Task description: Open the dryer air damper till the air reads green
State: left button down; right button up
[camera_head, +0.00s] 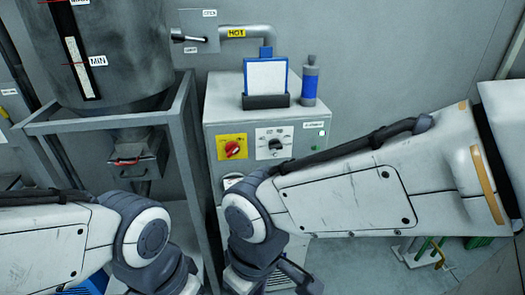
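The damper (198,30) is a grey box high on the back wall, on the pipe marked HOT. Its small lever (186,38) points left, between an OPEN label above and another label below. My arms reach in low from the left and right, well below the damper.
A hopper (120,40) on a grey frame (100,123) stands at left, with a red-handled slide (128,161) below. The cabinet carries a red knob (232,148), a black dial (275,143), a blue-framed holder (265,76) and a blue bottle (310,82). My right arm covers its lower front.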

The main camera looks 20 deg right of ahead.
aim_at(182, 37)
jog(key=k, duration=0.4)
jog(key=u, duration=0.9)
jog(key=i, duration=0.8)
jog(key=z, duration=0.6)
jog(key=i, duration=0.5)
jog(key=z, duration=0.5)
